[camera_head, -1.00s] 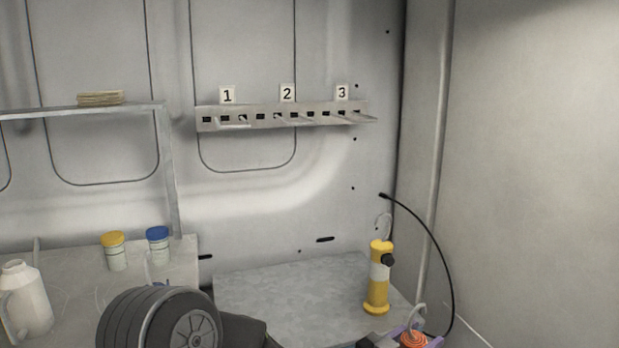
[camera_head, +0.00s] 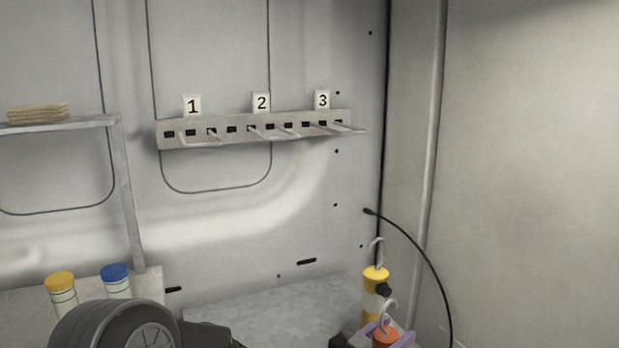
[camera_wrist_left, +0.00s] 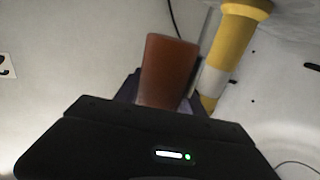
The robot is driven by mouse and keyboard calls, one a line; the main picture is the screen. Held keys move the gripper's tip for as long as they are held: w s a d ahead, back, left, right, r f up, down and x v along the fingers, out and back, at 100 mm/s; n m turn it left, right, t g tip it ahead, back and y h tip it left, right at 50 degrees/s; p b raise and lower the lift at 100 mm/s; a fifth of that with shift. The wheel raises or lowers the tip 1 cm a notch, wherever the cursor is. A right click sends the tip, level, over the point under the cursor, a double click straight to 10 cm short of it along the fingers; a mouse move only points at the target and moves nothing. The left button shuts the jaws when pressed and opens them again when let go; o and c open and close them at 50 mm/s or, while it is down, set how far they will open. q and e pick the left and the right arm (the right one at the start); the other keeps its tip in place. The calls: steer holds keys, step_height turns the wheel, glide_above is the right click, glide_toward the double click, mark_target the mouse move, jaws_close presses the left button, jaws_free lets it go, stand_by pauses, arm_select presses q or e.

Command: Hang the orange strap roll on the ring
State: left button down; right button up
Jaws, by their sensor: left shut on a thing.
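The orange strap roll (camera_head: 386,340) shows at the bottom edge of the head view, with a pale hook rising from its top. My left gripper (camera_head: 388,331) has purple fingers and is shut on the roll. The roll's lower part is cut off by the frame. In the left wrist view the roll (camera_wrist_left: 168,72) stands between the fingers. A metal rail (camera_head: 240,128) with several prongs is on the back wall, under labels 1, 2 and 3, well above and left of the gripper. I cannot make out a separate ring. My right gripper is not in view.
A yellow and white lamp (camera_head: 372,296) with a hook stands just behind the gripper and shows close by in the wrist view (camera_wrist_left: 230,50). A black cable (camera_head: 437,262) hangs at right. Yellow-lidded (camera_head: 61,290) and blue-lidded (camera_head: 116,281) jars stand at left. The wall below the rail is clear.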

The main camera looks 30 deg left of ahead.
arm_select(q)
steer(key=w+a+r+n+y+p, duration=0.2)
steer(key=r+n+y+p, duration=0.15)
steer(key=r, duration=1.05)
steer(key=w+a+r+n+y+p, duration=0.2)
steer(key=r+y+p, duration=0.25)
steer(key=r, duration=1.05)
steer(key=s+a+r+n+y+p, duration=0.1)
steer(key=a+r+n+y+p, duration=0.15)
steer(key=a+r+y, duration=0.2)
steer(key=s+a+f+n+g+y, duration=0.2)
steer(key=s+a+n+g+y, duration=0.4)
steer(key=a+y, duration=0.2)
steer(key=shift+s+a+f+n+g, duration=0.25)
steer(key=shift+a+f+n+g, duration=0.05)
steer(key=shift+f+g, duration=0.1)
steer(key=shift+p, duration=0.3)
